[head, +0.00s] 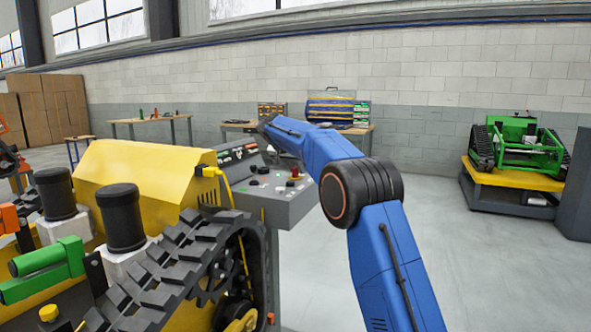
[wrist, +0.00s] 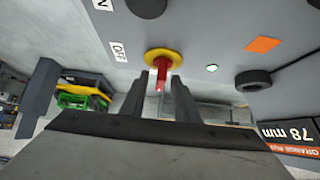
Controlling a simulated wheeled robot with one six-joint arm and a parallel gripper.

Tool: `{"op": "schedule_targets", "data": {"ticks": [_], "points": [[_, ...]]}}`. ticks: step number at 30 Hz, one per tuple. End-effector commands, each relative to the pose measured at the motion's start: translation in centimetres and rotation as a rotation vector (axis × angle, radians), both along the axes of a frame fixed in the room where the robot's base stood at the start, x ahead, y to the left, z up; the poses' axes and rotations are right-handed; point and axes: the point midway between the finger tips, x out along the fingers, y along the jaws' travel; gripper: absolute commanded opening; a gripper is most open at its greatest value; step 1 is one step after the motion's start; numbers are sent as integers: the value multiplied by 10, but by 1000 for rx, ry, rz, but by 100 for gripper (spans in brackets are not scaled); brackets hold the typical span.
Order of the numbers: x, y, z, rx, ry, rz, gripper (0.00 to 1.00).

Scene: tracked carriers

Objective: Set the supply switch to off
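A red handle (wrist: 162,68) on a yellow round base stands out from the grey console panel in the wrist view. A label reading OFF (wrist: 118,51) is beside it, and a partly cut-off label ending in N (wrist: 103,4) is higher up. A black knob (wrist: 147,6) is cut by the top edge; I cannot tell which control the labels belong to. My gripper (wrist: 161,84) is open, its two dark fingers on either side of the red handle's end, with gaps showing. In the head view, the console (head: 284,207) is partly behind my blue arm, and my fingers cannot be made out.
The yellow tracked carrier (head: 140,178) stands left of the console. An orange mark (wrist: 263,45), a small lit button (wrist: 212,68) and a black knob (wrist: 253,80) are on the panel. A green machine (head: 525,145) is far right; the floor between is clear.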

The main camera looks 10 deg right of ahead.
Motion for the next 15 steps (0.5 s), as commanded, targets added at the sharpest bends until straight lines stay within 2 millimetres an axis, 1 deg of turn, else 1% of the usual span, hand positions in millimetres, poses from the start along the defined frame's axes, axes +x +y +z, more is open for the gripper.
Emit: {"op": "schedule_targets", "data": {"ticks": [9,10,11,12,13,15], "points": [[2,-1,-2,1,0,1,28],[2,-1,-2,1,0,1,23],[2,-1,-2,1,0,1,16],[2,-1,-2,1,0,1,7],[2,-1,-2,1,0,1,0],[1,-1,-2,0,0,0,0]]}}
